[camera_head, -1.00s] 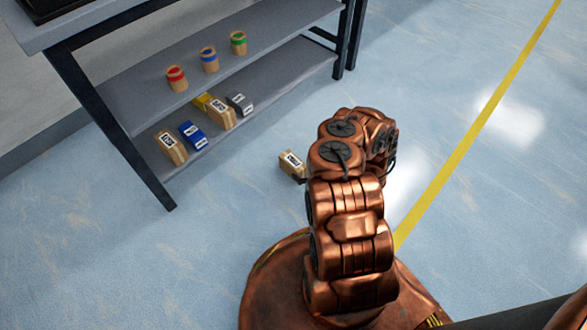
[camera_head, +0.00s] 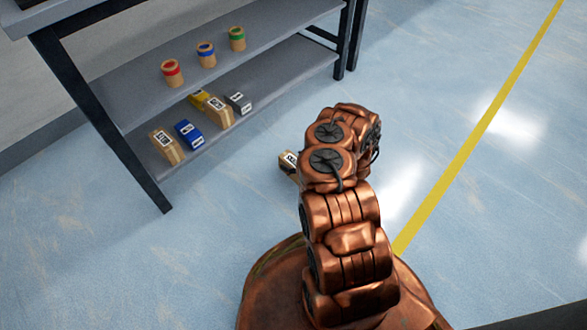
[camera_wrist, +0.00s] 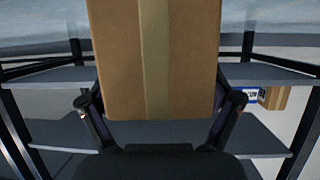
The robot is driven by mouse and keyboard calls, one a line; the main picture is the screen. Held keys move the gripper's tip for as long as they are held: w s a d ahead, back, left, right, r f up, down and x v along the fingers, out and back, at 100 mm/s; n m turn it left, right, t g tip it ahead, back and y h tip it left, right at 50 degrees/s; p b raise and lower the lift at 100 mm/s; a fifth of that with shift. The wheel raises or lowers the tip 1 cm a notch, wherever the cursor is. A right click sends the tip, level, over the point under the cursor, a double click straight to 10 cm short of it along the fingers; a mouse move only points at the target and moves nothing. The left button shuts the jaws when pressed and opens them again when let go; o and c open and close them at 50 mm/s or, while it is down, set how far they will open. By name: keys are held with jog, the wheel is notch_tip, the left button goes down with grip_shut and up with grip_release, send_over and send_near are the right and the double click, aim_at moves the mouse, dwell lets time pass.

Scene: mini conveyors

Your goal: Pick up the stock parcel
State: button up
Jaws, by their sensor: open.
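A small cardboard parcel with a white label (camera_head: 288,163) is low by the floor in the head view, partly hidden by my arm. Its label is too small to read. In the wrist view a brown box with a tan tape strip (camera_wrist: 120,60) fills the middle, very close. It may be this same parcel; I cannot tell for sure. My gripper (camera_wrist: 160,100) is open, with one finger at each side of the box. Whether the fingers touch it is unclear. The head view hides my gripper behind the arm.
Open floor lies right, with a yellow line (camera_head: 490,120).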

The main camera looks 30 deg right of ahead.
jog(key=c, duration=1.5)
jog(key=shift+o, duration=0.2)
jog(key=shift+r, duration=0.1)
